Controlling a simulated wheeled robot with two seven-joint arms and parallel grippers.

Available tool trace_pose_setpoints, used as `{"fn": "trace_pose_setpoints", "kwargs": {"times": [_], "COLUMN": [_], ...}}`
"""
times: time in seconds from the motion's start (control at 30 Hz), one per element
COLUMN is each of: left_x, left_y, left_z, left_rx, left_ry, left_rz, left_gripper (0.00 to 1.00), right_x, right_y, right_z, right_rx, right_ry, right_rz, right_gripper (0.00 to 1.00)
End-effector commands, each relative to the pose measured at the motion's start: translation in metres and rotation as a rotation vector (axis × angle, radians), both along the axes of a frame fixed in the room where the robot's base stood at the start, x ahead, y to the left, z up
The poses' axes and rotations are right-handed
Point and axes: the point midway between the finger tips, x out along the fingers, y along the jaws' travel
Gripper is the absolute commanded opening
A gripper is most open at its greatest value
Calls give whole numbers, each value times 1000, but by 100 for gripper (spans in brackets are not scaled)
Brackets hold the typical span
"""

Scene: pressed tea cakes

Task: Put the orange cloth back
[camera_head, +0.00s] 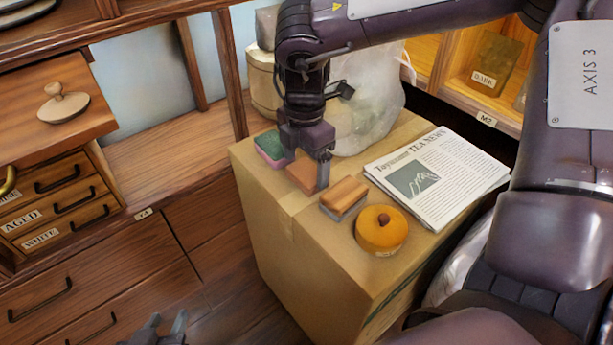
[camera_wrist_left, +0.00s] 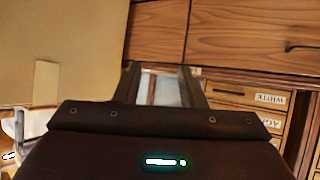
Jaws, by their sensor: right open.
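A flat orange-brown piece (camera_head: 302,177), which looks like the folded orange cloth, lies on top of the cardboard box (camera_head: 270,245). My right gripper (camera_head: 306,166) is over it, pointing down, with its jaws apart and the piece between or just below the fingertips. The fingers hide part of it, and I cannot tell whether they touch it. My left gripper (camera_head: 166,328) is at the bottom edge of the head view, low in front of the drawers. It is open and empty, and its parted fingers also show in the left wrist view (camera_wrist_left: 160,82).
A green-and-pink sponge (camera_head: 270,149), a wooden-backed brush (camera_head: 344,195), a round orange knobbed object (camera_head: 381,230) and a newspaper (camera_head: 437,178) crowd the box top. A whitish bag (camera_head: 365,105) stands behind. A drawer cabinet (camera_head: 60,200) is at left.

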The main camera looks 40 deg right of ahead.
Motion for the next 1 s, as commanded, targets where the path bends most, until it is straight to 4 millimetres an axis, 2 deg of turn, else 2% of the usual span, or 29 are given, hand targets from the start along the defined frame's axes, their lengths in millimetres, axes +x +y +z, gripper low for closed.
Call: {"fn": "trace_pose_setpoints", "kwargs": {"times": [0.03, 0.2, 0.53, 0.7, 0.8, 1.0], "left_x": [6, 17, 20, 20, 20, 20], "left_y": [-1, -3, -4, -4, -4, -3], "left_z": [7, 27, 34, 33, 33, 33], "left_rx": [-16, -54, -65, -64, -64, -62], "left_ry": [-40, -133, -158, -157, -157, -154], "left_rz": [3, 10, 12, 12, 12, 13], "left_gripper": [36, 36, 36, 36, 36, 36], "right_x": [0, 0, 0, 0, 0, 0], "right_y": [0, 0, 0, 0, 0, -1], "right_z": [-7, -18, -21, -21, -21, -20], "right_rx": [0, 0, 0, 0, 0, 0], "right_ry": [2, 1, 0, 0, 0, 0], "right_rz": [0, 0, 0, 0, 0, -1], "right_gripper": [83, 83, 83, 60, 51, 51]}}
